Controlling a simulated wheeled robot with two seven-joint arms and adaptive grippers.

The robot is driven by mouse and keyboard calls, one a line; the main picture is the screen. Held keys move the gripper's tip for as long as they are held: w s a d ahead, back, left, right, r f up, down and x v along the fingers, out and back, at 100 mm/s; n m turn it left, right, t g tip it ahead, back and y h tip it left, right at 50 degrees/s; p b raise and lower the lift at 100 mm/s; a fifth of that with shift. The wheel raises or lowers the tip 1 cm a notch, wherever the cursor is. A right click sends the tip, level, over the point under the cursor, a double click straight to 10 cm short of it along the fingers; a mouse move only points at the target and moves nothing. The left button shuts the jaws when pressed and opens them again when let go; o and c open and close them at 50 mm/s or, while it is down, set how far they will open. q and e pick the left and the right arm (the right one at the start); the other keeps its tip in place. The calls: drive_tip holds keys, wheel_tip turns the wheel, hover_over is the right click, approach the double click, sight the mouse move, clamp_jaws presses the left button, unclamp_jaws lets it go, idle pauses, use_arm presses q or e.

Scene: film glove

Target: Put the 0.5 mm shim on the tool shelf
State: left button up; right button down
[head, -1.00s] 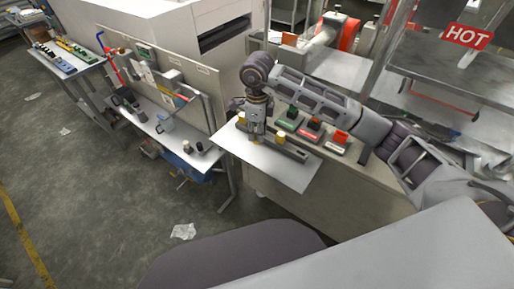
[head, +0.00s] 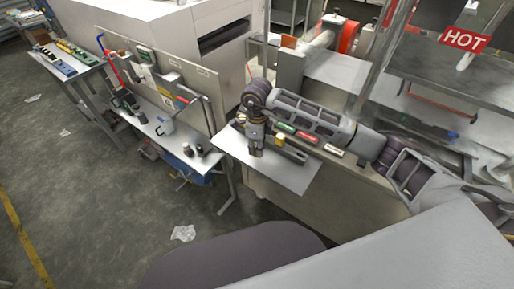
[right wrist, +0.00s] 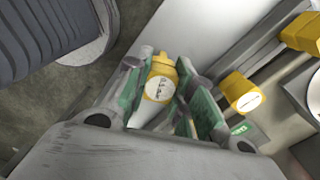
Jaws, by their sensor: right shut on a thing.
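My right gripper (head: 256,150) points down low over a white board (head: 295,178) at the front of the bench. In the right wrist view, a yellow piece with a round white label (right wrist: 160,80) sits between its green-padded fingers. The gripper is shut on it. The label is too small to read, so I cannot confirm it is the 0.5 mm shim. A second yellow piece (right wrist: 241,93) stands outside the fingers, to the right. It also shows beside the gripper in the head view (head: 280,140). My left gripper is not in view.
A dark bar (head: 293,154) and colored blocks (head: 307,137) lie behind the gripper, partly under my arm. A red HOT sign (head: 464,39) hangs at right.

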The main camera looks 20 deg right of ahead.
drive_tip(key=shift+f, duration=0.7)
drive_tip(key=c, duration=1.5)
unclamp_jaws()
drive_tip(key=shift+o, duration=1.3)
drive_tip(key=shift+r, duration=0.3)
wheel_tip(320, 180, up, 5)
drive_tip(key=shift+r+b, duration=0.1)
drive_tip(key=shift+b, duration=0.2)
wheel_tip(320, 180, up, 5)
drive_tip(key=shift+r, duration=0.7)
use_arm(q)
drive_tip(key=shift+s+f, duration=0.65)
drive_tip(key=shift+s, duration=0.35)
